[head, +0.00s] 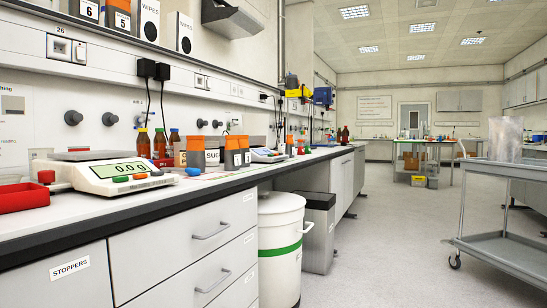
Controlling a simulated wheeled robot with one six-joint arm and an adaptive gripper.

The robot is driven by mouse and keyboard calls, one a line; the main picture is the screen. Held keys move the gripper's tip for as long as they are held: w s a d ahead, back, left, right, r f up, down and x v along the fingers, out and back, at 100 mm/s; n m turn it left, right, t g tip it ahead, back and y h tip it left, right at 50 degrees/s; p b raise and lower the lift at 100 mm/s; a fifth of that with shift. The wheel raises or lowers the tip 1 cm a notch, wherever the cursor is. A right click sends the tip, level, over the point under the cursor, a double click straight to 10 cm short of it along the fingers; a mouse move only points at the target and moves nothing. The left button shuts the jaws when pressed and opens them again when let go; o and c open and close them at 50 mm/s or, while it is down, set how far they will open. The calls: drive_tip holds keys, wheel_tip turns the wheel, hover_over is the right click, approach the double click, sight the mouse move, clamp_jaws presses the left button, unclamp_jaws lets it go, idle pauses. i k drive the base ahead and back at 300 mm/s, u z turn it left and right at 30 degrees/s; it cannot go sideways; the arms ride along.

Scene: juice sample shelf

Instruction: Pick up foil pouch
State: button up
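A tall, pale, crinkled upright thing (505,139) stands on the top shelf of the grey cart (500,169) at the right of the head view. It looks like a translucent bag or a foil pouch; I cannot tell which. No other thing in view looks clearly like a foil pouch. My gripper is not in view.
A long bench (100,215) with drawers runs along the left. It bears a scale (118,172) reading 0.0 g, a red tray (22,196) and several bottles. A white bin (281,240) stands by the drawers. Grey floor (385,235) is clear between bench and cart.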

sight(243, 141)
drive_tip(key=z, duration=0.6)
drive_tip(key=i, duration=1.3)
drive_tip(key=u, duration=0.25)
